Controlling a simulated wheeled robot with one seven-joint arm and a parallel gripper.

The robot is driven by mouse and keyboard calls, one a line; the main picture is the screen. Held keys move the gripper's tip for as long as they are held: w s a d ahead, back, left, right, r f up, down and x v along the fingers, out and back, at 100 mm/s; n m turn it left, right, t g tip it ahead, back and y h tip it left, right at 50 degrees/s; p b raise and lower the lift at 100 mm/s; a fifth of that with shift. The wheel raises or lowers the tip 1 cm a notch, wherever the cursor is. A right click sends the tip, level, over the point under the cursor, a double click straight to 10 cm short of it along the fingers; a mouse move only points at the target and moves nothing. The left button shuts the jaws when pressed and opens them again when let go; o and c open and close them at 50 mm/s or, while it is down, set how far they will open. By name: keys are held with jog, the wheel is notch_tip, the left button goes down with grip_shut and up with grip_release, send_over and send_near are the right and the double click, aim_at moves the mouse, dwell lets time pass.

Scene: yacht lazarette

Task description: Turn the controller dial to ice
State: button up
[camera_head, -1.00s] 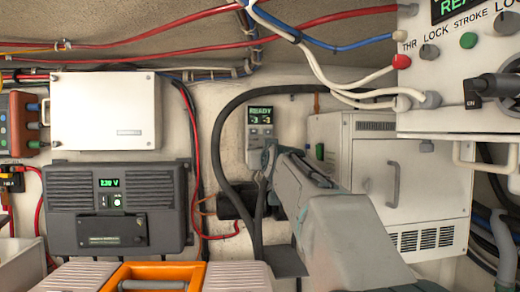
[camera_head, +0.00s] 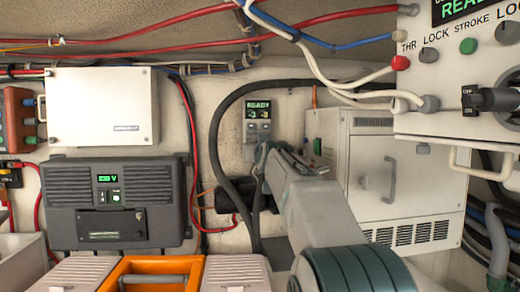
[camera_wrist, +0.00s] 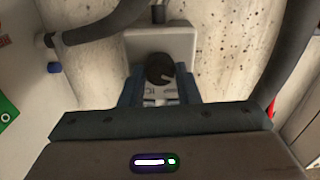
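The controller (camera_head: 258,109) is a small grey wall unit with a green display reading READY above small icons. Its lower part is partly hidden by my gripper (camera_head: 262,158). In the wrist view, a dark round dial (camera_wrist: 159,69) with a pale pointer mark stands on the light grey controller face (camera_wrist: 181,43). The mark points to the lower right. My gripper (camera_wrist: 158,94) is open, with one blue-grey finger at each side, just below and around the dial. I cannot tell whether they touch it. No ice label is readable.
A thick black hose (camera_head: 216,150) curves left of the controller. A white cabinet (camera_head: 402,180) stands to the right, with a switch panel (camera_head: 455,75) above it. A dark charger unit (camera_head: 115,205) and white box (camera_head: 103,106) are on the left wall.

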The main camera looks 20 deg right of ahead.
jog(key=shift+m, duration=0.5)
jog(key=shift+m+p, duration=1.05)
jog(key=shift+m, duration=7.35)
jog(key=o, duration=1)
jog(key=shift+s, duration=0.1)
